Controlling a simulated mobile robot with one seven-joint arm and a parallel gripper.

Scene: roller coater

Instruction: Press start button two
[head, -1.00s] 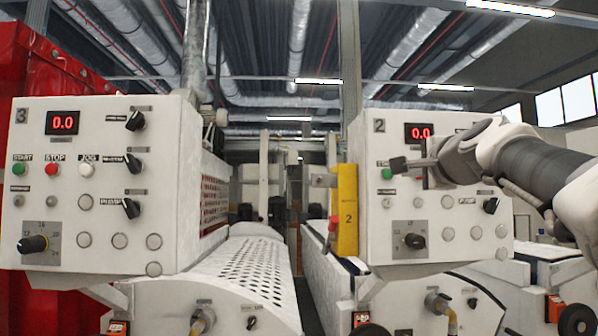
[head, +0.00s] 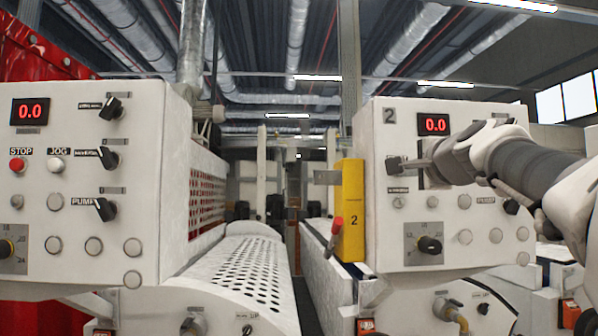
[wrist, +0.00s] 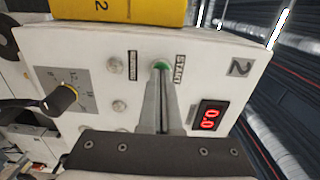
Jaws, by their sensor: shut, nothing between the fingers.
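The control panel marked 2 (head: 375,225) stands right of centre in the head view, with a red 0.0 display (head: 434,124). My gripper (head: 394,164) is shut and empty, its fingertips in front of the panel where the start button sits. In the head view the button is hidden behind the fingertips. In the wrist view the green start button (wrist: 160,65) shows just past the tips of my gripper (wrist: 159,76), beside the START label (wrist: 179,70). Whether the tips touch the button cannot be told.
Panel 3 (head: 140,230) stands at the left with its own stop and jog buttons. A yellow post (head: 350,200) with a red button (head: 336,224) is left of panel 2. A black knob (wrist: 62,99) and round grey buttons are near my fingers.

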